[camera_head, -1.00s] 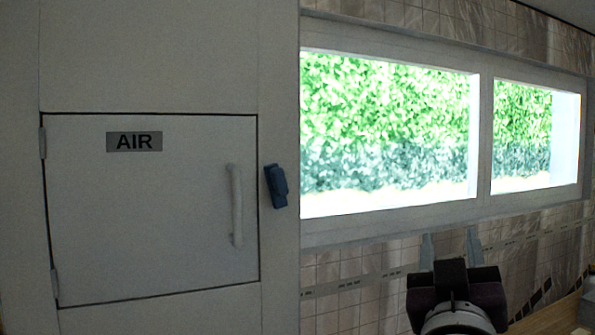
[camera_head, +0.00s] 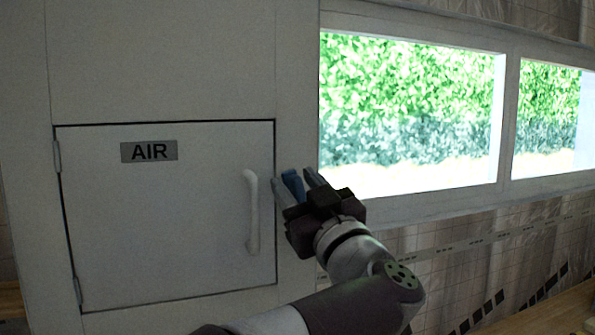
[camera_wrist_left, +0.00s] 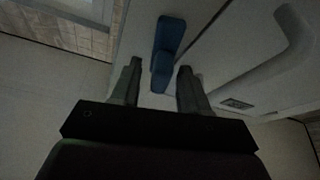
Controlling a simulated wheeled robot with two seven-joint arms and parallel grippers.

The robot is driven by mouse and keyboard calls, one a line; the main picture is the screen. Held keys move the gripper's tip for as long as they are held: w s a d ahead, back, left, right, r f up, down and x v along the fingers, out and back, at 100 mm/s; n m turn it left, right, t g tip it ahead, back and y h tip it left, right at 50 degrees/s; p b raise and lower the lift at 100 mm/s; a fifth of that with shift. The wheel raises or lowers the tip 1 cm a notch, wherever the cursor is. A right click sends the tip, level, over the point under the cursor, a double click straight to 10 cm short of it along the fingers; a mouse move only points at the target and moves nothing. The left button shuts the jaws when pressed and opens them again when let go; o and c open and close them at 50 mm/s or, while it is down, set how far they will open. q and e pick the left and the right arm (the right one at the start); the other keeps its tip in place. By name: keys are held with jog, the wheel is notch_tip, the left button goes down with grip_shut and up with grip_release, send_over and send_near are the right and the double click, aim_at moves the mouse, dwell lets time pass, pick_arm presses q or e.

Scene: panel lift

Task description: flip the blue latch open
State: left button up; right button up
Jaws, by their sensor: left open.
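The blue latch (camera_head: 292,183) is on the white panel beside the right edge of the door marked AIR (camera_head: 160,225). The door is shut flush in its frame. My left gripper (camera_head: 294,180) is at the latch, with one finger on each side of it in the head view. In the left wrist view the latch (camera_wrist_left: 167,48) shows between and beyond the open fingertips of the gripper (camera_wrist_left: 158,75). I cannot tell whether a finger touches it. The lower part of the latch is hidden by the gripper in the head view. My right gripper is not in view.
A white vertical handle (camera_head: 252,212) stands out from the door just left of my left gripper. It also shows in the left wrist view (camera_wrist_left: 285,50). A bright window (camera_head: 410,115) and a tiled wall (camera_head: 470,260) are to the right.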

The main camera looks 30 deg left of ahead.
pick_arm(q)
jog(key=shift+r, duration=0.1)
jog(key=shift+a, duration=0.1)
jog(key=shift+w, duration=0.1)
jog(key=shift+c, duration=0.3)
jog(key=shift+a, duration=0.1)
grip_shut()
jog(key=shift+w+r+m+t+h+p, duration=0.15)
jog(key=shift+m+p, duration=0.1)
jog(key=shift+m, duration=0.2)
jog(key=shift+w+m+t+h+p, duration=0.1)
jog(key=shift+m+t+h+p, duration=0.1)
jog(key=shift+m, duration=0.25)
jog(key=shift+w+d+m+t+h+p, duration=0.15)
jog(key=shift+m+t, duration=0.1)
jog(key=shift+m, duration=0.25)
jog(key=shift+s+d+m+t+h+p, duration=0.1)
jog(key=shift+m+t+p, duration=0.1)
jog(key=shift+m, duration=0.3)
jog(key=shift+w+d+m, duration=0.1)
jog(key=shift+w+m, duration=0.05)
jog(key=shift+m, duration=0.25)
jog(key=shift+o, duration=0.3)
grip_release()
jog(key=shift+d, duration=0.1)
